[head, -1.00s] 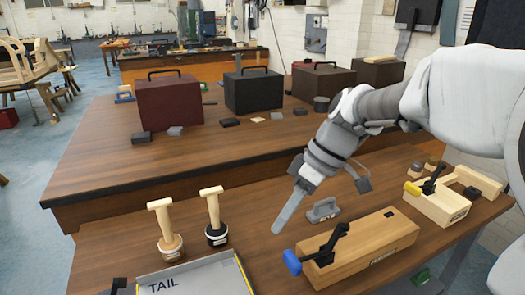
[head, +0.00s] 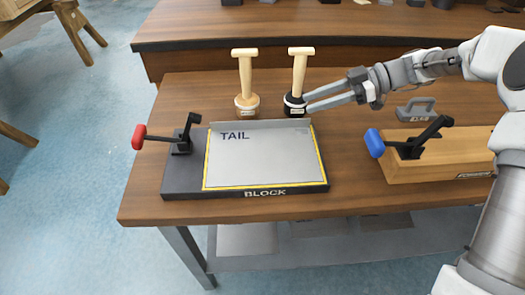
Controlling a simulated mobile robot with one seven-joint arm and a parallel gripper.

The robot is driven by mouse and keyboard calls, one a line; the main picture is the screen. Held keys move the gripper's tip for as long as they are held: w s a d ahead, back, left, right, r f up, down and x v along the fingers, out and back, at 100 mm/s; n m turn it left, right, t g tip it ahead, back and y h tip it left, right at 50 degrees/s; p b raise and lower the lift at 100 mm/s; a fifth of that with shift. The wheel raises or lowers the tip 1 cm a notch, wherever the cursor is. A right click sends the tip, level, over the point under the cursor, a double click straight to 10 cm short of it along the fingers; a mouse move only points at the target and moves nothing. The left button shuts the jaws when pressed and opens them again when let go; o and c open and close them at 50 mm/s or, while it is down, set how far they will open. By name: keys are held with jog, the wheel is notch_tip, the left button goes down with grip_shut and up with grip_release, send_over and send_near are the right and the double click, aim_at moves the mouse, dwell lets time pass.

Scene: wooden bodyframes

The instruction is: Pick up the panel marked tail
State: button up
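The panel marked TAIL (head: 263,160) is a flat grey sheet with a yellow edge and a raised strip along its far side. It lies on a dark base marked BLOCK (head: 180,185) on the wooden table. My gripper (head: 306,104) is beyond the panel's far right corner, close to the black-based wooden-handled tool. Its two long grey fingers point left and show a narrow gap between them. I see nothing between the fingers. I cannot tell whether a finger touches the tool.
A red-handled clamp (head: 165,138) stands at the panel's left. Two wooden-handled tools, one brown-based (head: 245,85) and one black-based (head: 298,78), stand behind it. A wooden block (head: 440,155) with a blue-handled clamp (head: 400,142) and a grey handled piece (head: 415,109) are to the right.

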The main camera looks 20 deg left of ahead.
aim_at(264, 121)
jog(key=b+x, duration=0.1)
jog(key=x, duration=0.7)
jog(key=b+x, duration=0.1)
jog(key=x, duration=0.1)
jog(key=b+x, duration=0.1)
jog(key=x, duration=0.1)
jog(key=shift+s+d+f, duration=0.1)
jog(key=shift+s+f, duration=0.05)
jog(key=shift+s, duration=0.25)
jog(key=shift+s+a+f, duration=0.1)
jog(key=shift+s+a, duration=0.1)
jog(key=shift+a, duration=0.15)
grip_shut()
dwell(0.5)
